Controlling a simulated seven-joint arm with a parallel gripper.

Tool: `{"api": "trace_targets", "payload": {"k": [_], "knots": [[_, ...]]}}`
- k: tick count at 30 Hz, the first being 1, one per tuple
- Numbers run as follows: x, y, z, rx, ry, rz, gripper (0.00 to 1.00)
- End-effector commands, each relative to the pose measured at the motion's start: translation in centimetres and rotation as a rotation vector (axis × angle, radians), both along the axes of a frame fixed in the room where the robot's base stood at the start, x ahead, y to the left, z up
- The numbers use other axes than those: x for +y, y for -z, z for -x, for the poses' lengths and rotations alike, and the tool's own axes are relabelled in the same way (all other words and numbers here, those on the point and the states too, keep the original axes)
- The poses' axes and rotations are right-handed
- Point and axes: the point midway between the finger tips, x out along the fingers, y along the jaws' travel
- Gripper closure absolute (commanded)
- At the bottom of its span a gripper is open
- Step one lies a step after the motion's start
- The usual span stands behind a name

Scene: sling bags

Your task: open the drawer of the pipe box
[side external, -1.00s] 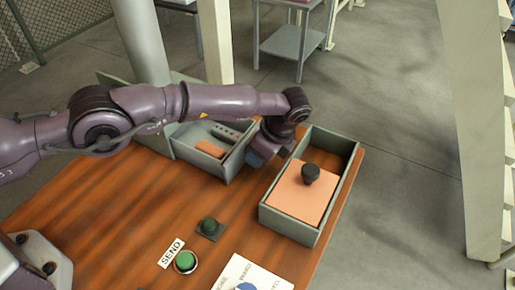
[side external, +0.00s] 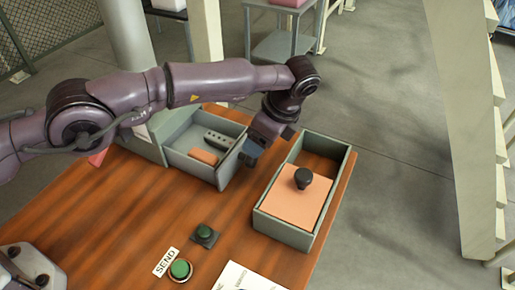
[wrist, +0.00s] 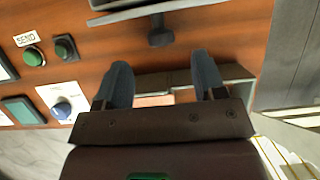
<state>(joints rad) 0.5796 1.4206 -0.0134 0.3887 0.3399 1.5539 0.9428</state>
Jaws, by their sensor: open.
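The grey-green pipe box stands at the back of the wooden table in the side external view, and its drawer (side external: 197,171) is pulled out to the right. An orange block (side external: 204,156) and a grey holed piece (side external: 217,140) lie in the drawer. In the wrist view, a grey front edge (wrist: 140,14) with a dark knob handle (wrist: 160,38) shows at the top. My gripper (side external: 254,150) is just right of the drawer's front end. In the wrist view my gripper (wrist: 162,62) is open and empty, with the handle just beyond its fingertips, apart from them.
A grey open-topped box (side external: 283,233) with an orange panel (side external: 290,200) and black knob (side external: 303,178) stands to the right of my gripper. A green button (side external: 205,231), a SEND button (side external: 180,270) and a white panel (side external: 250,277) are nearer. Table space between is clear.

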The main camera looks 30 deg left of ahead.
Motion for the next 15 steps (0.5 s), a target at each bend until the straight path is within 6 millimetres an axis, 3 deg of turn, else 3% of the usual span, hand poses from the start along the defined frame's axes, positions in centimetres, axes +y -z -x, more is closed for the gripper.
{"api": "trace_targets", "payload": {"k": [6,15], "knots": [[0.0,-3.3,0.0,-0.001,-0.001,0.001,0.36],[0.0,-4.4,0.0,0.001,0.0,-0.001,0.36]]}}
